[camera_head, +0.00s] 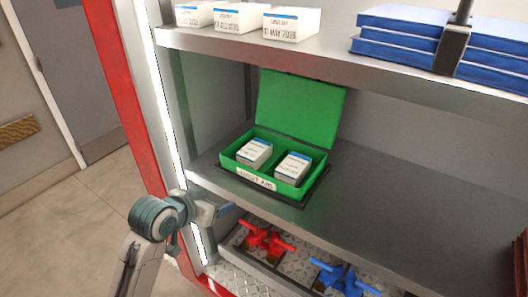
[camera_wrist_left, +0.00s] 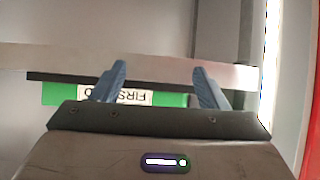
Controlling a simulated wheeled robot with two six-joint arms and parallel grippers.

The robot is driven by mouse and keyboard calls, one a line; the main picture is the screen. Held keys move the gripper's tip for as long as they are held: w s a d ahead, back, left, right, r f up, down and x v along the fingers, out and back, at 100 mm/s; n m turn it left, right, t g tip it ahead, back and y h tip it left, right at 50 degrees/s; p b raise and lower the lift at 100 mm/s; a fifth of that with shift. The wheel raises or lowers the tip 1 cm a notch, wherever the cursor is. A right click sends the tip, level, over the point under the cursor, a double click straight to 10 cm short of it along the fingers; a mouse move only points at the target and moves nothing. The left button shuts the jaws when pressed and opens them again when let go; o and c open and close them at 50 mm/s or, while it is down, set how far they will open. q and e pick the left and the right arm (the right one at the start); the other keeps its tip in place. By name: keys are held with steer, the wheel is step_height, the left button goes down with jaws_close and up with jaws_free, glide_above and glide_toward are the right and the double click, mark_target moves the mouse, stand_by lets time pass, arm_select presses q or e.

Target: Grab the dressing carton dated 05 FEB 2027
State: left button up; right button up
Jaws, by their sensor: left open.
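White cartons with blue bands stand on the upper shelf: a left one (camera_head: 195,14), a middle one (camera_head: 234,17) and a right one (camera_head: 291,24). The right one reads about 11 MAY 2028; the other prints are too small to read surely. Two more cartons, left (camera_head: 254,153) and right (camera_head: 293,167), sit in separate compartments of the open green first aid box (camera_head: 286,188); their dates are unreadable. My left gripper (camera_head: 222,210) is open and empty, in front of the shelf edge, below and left of the box. In the left wrist view its fingers (camera_wrist_left: 160,84) are apart, with the box front behind.
The box's raised lid (camera_head: 300,105) stands behind it. The middle shelf (camera_head: 400,210) is clear to the right. Blue books (camera_head: 400,42) with a dark holder lie on the upper shelf. Red (camera_head: 264,240) and blue valve-like parts (camera_head: 345,278) lie below. A lit post borders the left.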

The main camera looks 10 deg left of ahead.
arm_select(q)
steer(key=m+t+h, duration=0.1)
steer(key=t+h, duration=0.1)
glide_toward(249, 153)
steer(key=p+x, duration=0.2)
steer(key=x, duration=0.1)
steer(key=shift+w+r, duration=0.1)
steer(key=shift+r, duration=0.1)
steer(key=p+x, duration=0.3)
steer(key=x, duration=0.2)
steer(key=shift+w+d+f, duration=0.15)
steer(key=shift+f, duration=0.1)
steer(key=shift+c, duration=0.2)
steer(key=c, duration=0.7)
